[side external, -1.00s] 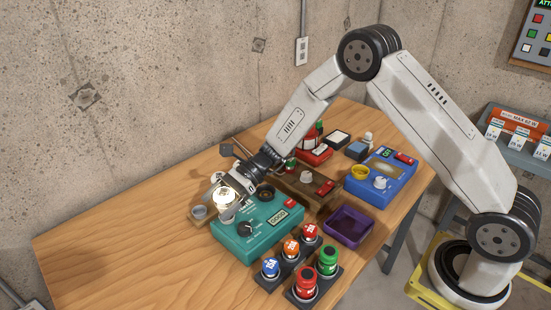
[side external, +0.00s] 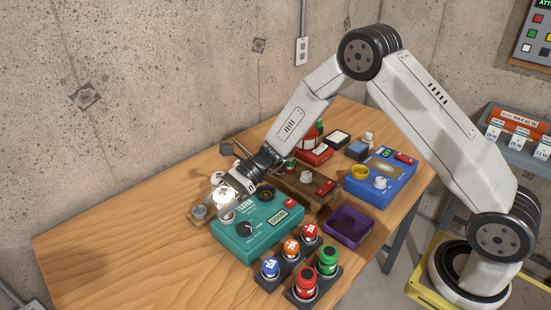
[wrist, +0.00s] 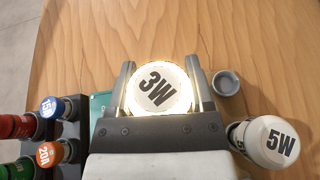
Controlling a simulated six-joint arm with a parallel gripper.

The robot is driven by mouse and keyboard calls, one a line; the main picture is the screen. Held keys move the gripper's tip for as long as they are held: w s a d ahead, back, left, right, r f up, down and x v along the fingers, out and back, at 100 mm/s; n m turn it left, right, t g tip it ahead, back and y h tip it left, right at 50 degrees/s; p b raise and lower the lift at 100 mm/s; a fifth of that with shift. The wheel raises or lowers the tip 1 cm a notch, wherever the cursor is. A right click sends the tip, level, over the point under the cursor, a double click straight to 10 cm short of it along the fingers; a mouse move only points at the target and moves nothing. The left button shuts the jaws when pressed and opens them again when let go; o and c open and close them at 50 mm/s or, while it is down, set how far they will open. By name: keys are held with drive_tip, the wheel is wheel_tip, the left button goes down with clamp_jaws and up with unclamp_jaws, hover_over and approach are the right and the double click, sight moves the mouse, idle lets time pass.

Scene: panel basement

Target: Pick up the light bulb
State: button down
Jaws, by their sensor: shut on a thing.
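The light bulb (wrist: 158,88) is lit and marked 3W in the wrist view. It sits between the two fingers of my gripper (wrist: 160,92), which are shut on it. In the side view the glowing bulb (side external: 226,194) is at my gripper (side external: 228,190), over the left end of the green tester box (side external: 258,229). A second white bulb marked 5W (wrist: 268,140) stands to the right of my gripper in the wrist view. The base of the held bulb is hidden.
An empty grey socket (wrist: 226,83) is right of the fingers. Red, blue, orange and green capped cylinders (side external: 299,262) stand in front of the tester. A purple tray (side external: 348,226) and a blue device (side external: 380,181) are to the right. The table's left side is clear.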

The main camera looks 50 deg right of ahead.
drive_tip(key=shift+r, duration=0.75)
drive_tip(key=s+d+r, duration=0.3)
drive_tip(key=s+r, duration=0.8)
drive_tip(key=s, duration=0.2)
drive_tip(key=shift+s+d+r, duration=0.2)
drive_tip(key=shift+s+d, duration=0.1)
drive_tip(key=shift+d, duration=0.05)
drive_tip(key=shift+r, duration=0.1)
